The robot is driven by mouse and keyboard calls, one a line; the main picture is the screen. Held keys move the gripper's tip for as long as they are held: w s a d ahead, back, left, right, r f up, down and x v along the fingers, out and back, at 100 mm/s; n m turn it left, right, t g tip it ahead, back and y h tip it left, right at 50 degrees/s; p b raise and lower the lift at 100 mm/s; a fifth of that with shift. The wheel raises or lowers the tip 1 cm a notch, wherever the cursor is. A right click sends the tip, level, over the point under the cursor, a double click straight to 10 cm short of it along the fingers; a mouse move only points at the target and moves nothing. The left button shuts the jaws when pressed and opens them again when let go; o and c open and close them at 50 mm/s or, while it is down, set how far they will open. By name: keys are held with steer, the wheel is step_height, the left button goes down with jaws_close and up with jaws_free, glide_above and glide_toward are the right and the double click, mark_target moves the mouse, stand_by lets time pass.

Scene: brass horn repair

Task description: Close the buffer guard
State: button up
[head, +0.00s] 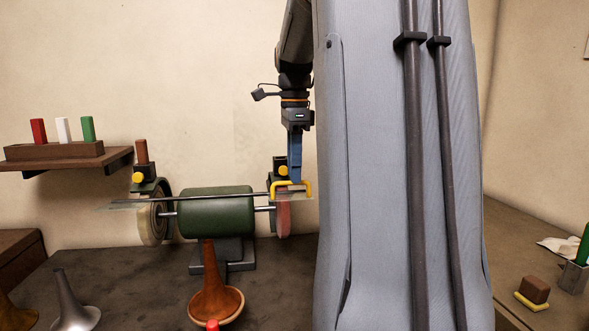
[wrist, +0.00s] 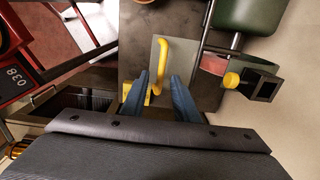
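The buffer (head: 215,212) has a green motor body with a wheel at each end. Its guard (head: 125,204) shows as a thin clear plate with a dark rod running across, roughly level. A yellow bar handle (head: 307,187) is at the guard's right end, above the reddish wheel (head: 284,222). In the wrist view the handle (wrist: 163,52) stands over a grey see-through plate (wrist: 154,62). My gripper (head: 295,180) points down at the handle. Its blue fingers (wrist: 159,84) are apart, one on each side of the handle's near end; I cannot tell whether they touch it.
A brown horn bell (head: 212,290) stands in front of the buffer, and a silver one (head: 73,305) at the lower left. A wall shelf (head: 110,160) holds red, white and green blocks. A brown block (head: 534,289) lies on the right bench. My column hides the middle right.

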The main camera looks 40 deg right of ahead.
steer(key=shift+f, duration=0.5)
steer(key=shift+c, duration=0.3)
jaws_close()
steer(key=shift+w+a+f, duration=0.1)
steer(key=shift+f, duration=0.05)
